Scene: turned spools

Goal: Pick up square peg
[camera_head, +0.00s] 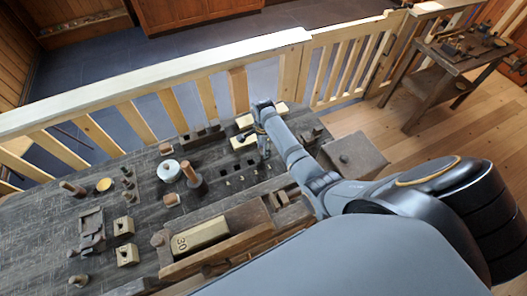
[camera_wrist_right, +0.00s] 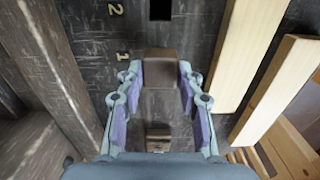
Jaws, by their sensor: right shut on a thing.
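In the right wrist view, a dark brown square peg (camera_wrist_right: 159,68) sits between the two fingers of my right gripper (camera_wrist_right: 160,82), with a pad against each side. The gripper is shut on it, above the dark scratched tabletop (camera_wrist_right: 215,40). A dark square hole (camera_wrist_right: 160,9) lies in the tabletop beyond the peg, near the painted numbers 1 and 2. In the head view my right gripper (camera_head: 264,152) points down over the far right part of the table; the peg is too small to make out there. My left gripper is not in view.
Pale wooden blocks (camera_wrist_right: 247,50) lie close to the right of the gripper. In the head view, a block marked 30 (camera_head: 201,235), a white-topped round piece (camera_head: 168,170) and a dark spool (camera_head: 193,178) stand to the left. A railing (camera_head: 150,82) runs behind the table.

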